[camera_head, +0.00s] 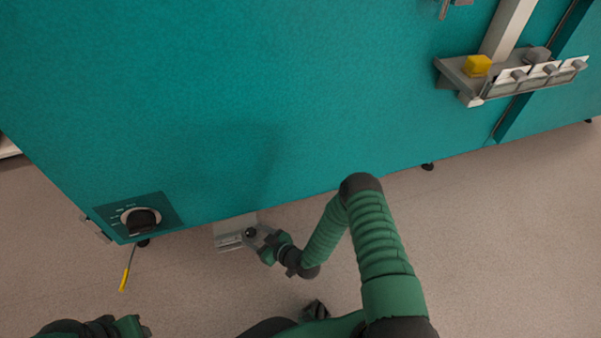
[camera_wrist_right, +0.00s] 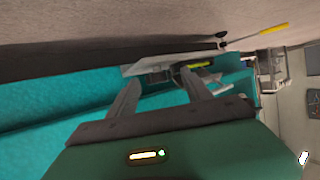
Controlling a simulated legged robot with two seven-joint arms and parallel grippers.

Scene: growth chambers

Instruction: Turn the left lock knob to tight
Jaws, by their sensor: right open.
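A black lock knob (camera_head: 141,221) with a pale ring sits on a dark square plate with small markings at the lower left of the teal chamber front in the head view. The markings are too small to read. My right gripper (camera_head: 242,236) is right of the knob, apart from it, by the chamber's bottom edge. In the right wrist view my right gripper (camera_wrist_right: 163,80) has its two fingers spread. A pale plate (camera_wrist_right: 150,65) with a yellow-green part lies beyond the fingertips; contact cannot be told. My left arm shows at the lower left; its gripper is not visible.
A grey shelf (camera_head: 455,76) with a yellow block (camera_head: 477,65) and small clips juts out at upper right. The floor (camera_head: 500,230) in front is clear.

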